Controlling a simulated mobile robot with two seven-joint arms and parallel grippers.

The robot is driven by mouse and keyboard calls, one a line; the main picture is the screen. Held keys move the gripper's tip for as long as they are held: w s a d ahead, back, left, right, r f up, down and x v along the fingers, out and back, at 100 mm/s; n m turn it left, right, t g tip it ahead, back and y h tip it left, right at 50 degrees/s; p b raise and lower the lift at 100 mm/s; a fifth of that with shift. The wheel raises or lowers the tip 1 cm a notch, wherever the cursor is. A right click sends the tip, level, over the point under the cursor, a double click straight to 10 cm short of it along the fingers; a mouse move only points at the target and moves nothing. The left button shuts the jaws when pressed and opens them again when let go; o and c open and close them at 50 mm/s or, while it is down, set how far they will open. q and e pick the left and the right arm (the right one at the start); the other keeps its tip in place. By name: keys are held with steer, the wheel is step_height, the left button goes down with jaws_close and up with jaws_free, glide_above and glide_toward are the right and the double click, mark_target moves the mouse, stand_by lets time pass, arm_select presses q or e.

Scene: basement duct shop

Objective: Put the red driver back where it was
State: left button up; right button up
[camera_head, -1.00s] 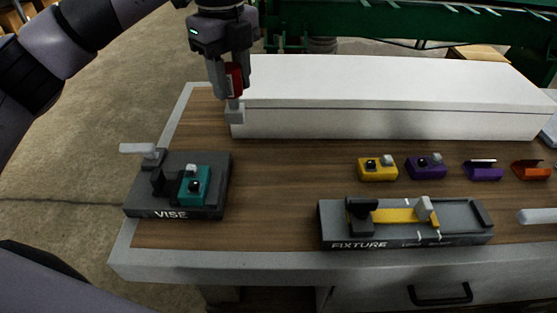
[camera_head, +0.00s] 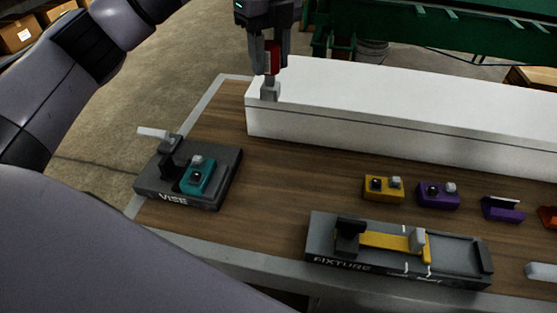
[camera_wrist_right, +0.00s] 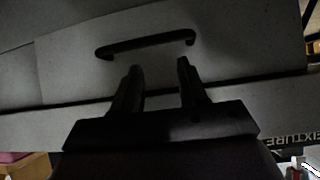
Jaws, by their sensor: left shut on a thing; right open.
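The red driver (camera_head: 273,57) is in my left gripper (camera_head: 271,72), in the upper middle of the head view. The gripper's fingers are shut on its red body, and a grey block-like end (camera_head: 270,91) hangs below. It appears in front of or over the left end of the long white duct; I cannot tell whether it touches. My right gripper (camera_wrist_right: 160,75) is open and empty in the right wrist view, before a grey drawer front with a dark handle (camera_wrist_right: 146,43). The right gripper is not seen in the head view.
A vise (camera_head: 188,194) holding a teal block (camera_head: 198,177) sits at the bench's left. A fixture (camera_head: 330,257) with a yellow part (camera_head: 385,240) is at the front. Yellow (camera_head: 383,189) and purple (camera_head: 438,195) blocks stand behind it. The white duct (camera_head: 400,125) fills the back. Bare wood lies between vise and fixture.

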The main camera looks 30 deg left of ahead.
mark_target(269, 85)
arm_select(q)
step_height(269, 85, down, 20)
steer(key=shift+r+b, duration=0.1)
steer(key=shift+b, duration=0.45)
steer(key=shift+f, duration=0.2)
steer(key=o, duration=1)
steer(key=shift+o, duration=0.2)
steer(key=shift+r, duration=0.15)
step_height(269, 85, up, 12)
steer(key=shift+a+r+b, duration=0.1)
steer(key=shift+b, duration=0.2)
